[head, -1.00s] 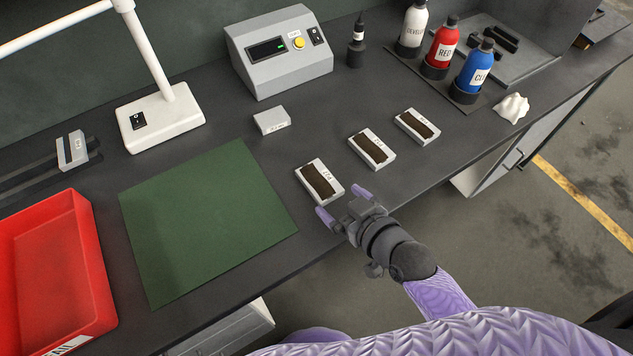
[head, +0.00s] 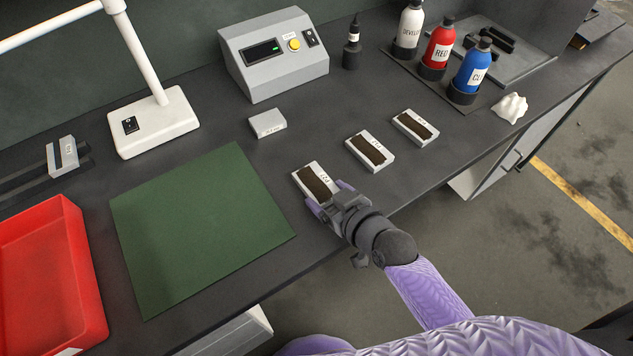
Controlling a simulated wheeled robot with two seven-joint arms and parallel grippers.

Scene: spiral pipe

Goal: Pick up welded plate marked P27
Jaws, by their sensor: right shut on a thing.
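A small light-grey plate with a dark brown weld strip (head: 313,177) lies near the table's front edge, just right of the green mat. Its label looks like P27, though it is small. My right gripper (head: 329,200) is shut on this plate, with its purple fingertips on either side of the near end. The plate seems to rest on the table still. Two similar plates lie to the right, a middle one (head: 370,152) and a far one (head: 415,128); their labels are too small to read. My left gripper is not in view.
A green mat (head: 200,225) lies left of the plate, and a red tray (head: 78,270) stands at far left. A small grey block (head: 267,123), a grey control box (head: 275,65), a lamp base (head: 155,125) and several bottles stand behind. A white crumpled cloth (head: 511,107) lies at right.

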